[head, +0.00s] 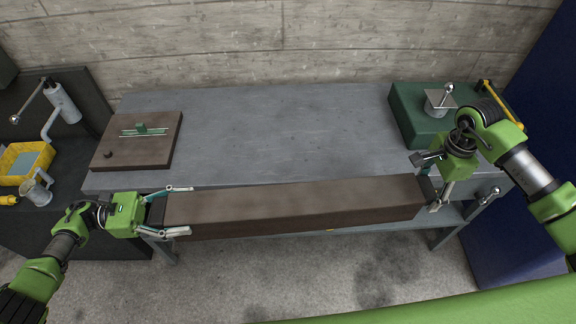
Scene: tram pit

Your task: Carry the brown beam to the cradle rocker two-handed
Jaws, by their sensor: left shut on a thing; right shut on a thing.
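The long brown beam (295,208) is held level between my two grippers, along the front edge of the grey workbench. My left gripper (180,210) is shut on its left end, with a finger on the far side and one on the near side. My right gripper (428,184) is shut on its right end; its fingers are partly hidden by the gripper body. I cannot tell for certain which thing is the cradle rocker. A brown board with a green piece (140,138) lies on the left of the bench.
The grey bench top (270,130) is clear in the middle. A green block (408,112) with a metal fitting (440,100) stands at the back right. A yellow tray (25,162) and a metal mug (38,190) are on the dark surface at left. A blue panel (535,120) bounds the right.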

